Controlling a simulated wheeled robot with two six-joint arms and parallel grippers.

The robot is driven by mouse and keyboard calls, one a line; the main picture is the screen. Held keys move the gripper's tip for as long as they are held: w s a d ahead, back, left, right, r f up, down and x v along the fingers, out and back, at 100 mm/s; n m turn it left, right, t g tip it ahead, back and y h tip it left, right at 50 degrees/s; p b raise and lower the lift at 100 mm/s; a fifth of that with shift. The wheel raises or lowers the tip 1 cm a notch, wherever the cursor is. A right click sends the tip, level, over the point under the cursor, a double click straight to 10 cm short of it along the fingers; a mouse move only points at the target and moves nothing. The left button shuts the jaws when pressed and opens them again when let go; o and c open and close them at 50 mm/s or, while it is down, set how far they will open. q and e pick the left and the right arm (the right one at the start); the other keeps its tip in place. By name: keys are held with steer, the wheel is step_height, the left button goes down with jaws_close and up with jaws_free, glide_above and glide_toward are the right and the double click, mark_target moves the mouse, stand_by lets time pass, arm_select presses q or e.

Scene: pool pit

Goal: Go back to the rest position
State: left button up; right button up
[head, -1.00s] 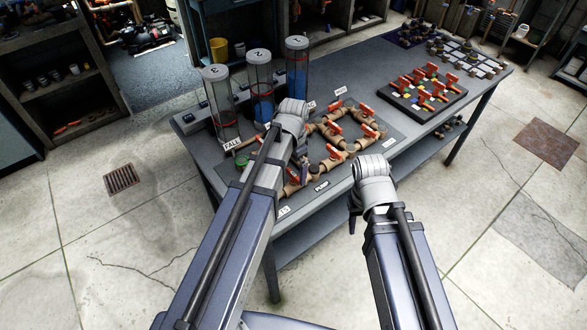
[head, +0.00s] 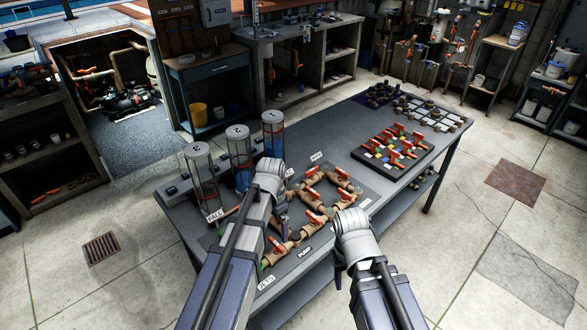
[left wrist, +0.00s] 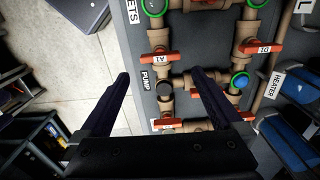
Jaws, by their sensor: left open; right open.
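My left gripper (head: 281,222) hangs over the pipe board (head: 372,204) on the grey workbench, largely hidden by its own arm in the head view. In the left wrist view, my left gripper (left wrist: 162,76) has its two dark fingers spread wide. Only the board, with the PUMP label and the red-handled A1 valve (left wrist: 153,58), shows below and between them; it holds nothing. My right gripper (head: 340,275) is at the bench's front edge, mostly hidden under its wrist, with nothing seen in it.
Three clear numbered cylinders (head: 238,160) stand behind my left wrist, close to it. A dark tray of red-handled valves (head: 395,150) lies further right on the workbench (head: 345,125). Small parts (head: 432,112) lie at its far end. The floor (head: 440,260) to the right is clear.

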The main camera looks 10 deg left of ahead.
arm_select(q)
steer(key=s+d+f+n+y+b, duration=0.1)
steer(key=s+d+n, duration=0.3)
steer(key=s+d, duration=0.6)
steer(key=s+f+b, duration=0.1)
steer(key=s, duration=0.3)
steer(key=shift+d+f+b, duration=0.15)
steer(key=shift+f+b, duration=0.1)
steer(key=shift+b, duration=0.1)
arm_select(e)
step_height(320, 180, down, 3)
steer(key=shift+r, duration=0.15)
